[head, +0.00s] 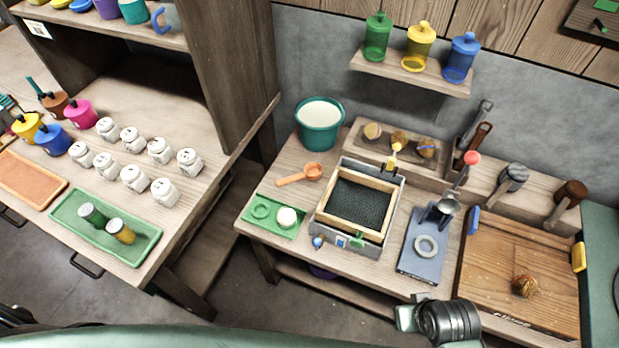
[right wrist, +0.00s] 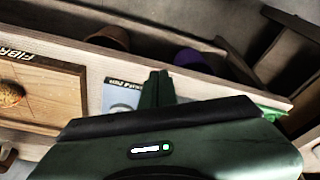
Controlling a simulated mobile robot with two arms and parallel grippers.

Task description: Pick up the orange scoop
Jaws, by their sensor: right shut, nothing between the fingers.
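The orange scoop (head: 312,172) lies on the wooden workbench (head: 272,210), in front of the teal bucket and left of the framed mould box. Its bowl is toward the right and its handle points left. My right gripper (head: 404,318) is at the bench's front edge, below the blue-grey plate and well to the right of the scoop. In the right wrist view its fingers (right wrist: 158,86) are together and empty, and the scoop does not show there. My left gripper is not in view.
The mould box (head: 340,233) with a wooden frame stands right of the scoop. The green tray (head: 256,227) is in front of it and the teal bucket (head: 319,132) behind. A blue-grey plate (head: 412,262) and a wooden board (head: 490,270) lie further right.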

